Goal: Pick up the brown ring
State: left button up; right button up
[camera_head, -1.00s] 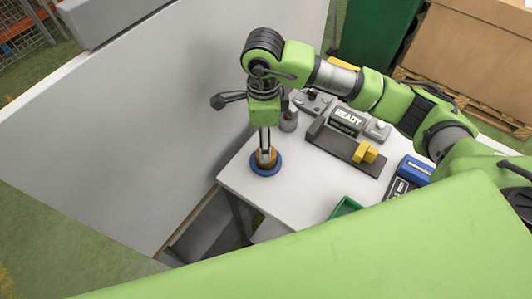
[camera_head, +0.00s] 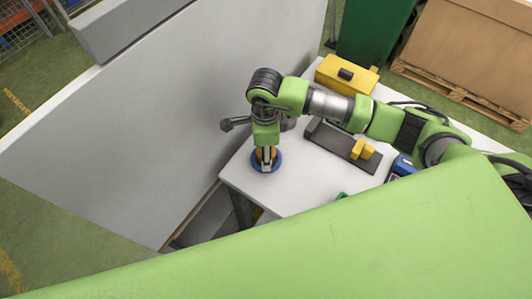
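The brown ring (camera_head: 274,155) sits at the near left corner of the white table, inside or on top of a blue round piece (camera_head: 266,171). My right gripper (camera_head: 266,161) points down right over it, coming from the arm on the right. Its fingers are in front of the brown ring and hide part of it. The fingertips look to be at the ring's level, but I cannot tell whether they touch or grip it. My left gripper is not in view.
A dark tray (camera_head: 335,143) with a yellow block (camera_head: 362,149) is on the table, right of the gripper. A yellow box (camera_head: 345,75) stands at the table's back. A grey panel (camera_head: 160,110) rises close on the left.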

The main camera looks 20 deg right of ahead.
jog(key=c, duration=1.1)
jog(key=shift+c, duration=0.2)
jog(key=shift+r, duration=0.1)
